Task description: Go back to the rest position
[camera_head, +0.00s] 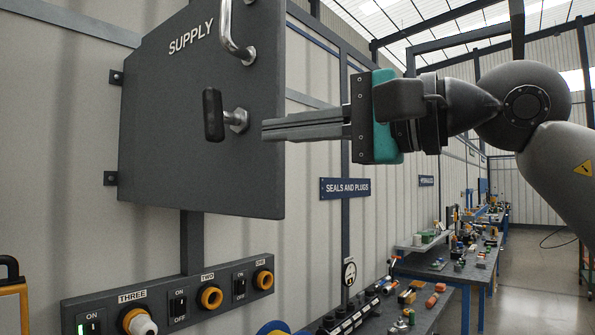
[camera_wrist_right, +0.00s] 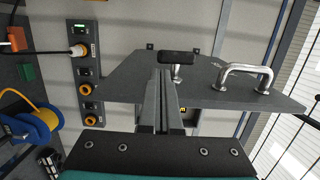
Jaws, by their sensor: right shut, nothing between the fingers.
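My right gripper (camera_head: 266,130) reaches in from the right in the head view, its long grey fingers together with nothing between them. In the right wrist view its fingers (camera_wrist_right: 167,72) point up toward the black T-shaped handle (camera_wrist_right: 177,58). The handle also shows in the head view (camera_head: 212,115), just left of the fingertips, and a small gap seems to part them. The handle sits on the dark grey SUPPLY panel (camera_head: 160,165), which also shows in the right wrist view (camera_wrist_right: 120,88). My left gripper is not in view.
A bent metal bar handle (camera_head: 232,35) is above the T-handle. Below, a socket strip (camera_head: 170,310) has orange-ringed ports and switches; port THREE holds a white plug (camera_head: 142,323). A workbench (camera_head: 450,270) with parts stands behind. Open floor (camera_head: 530,300) lies at right.

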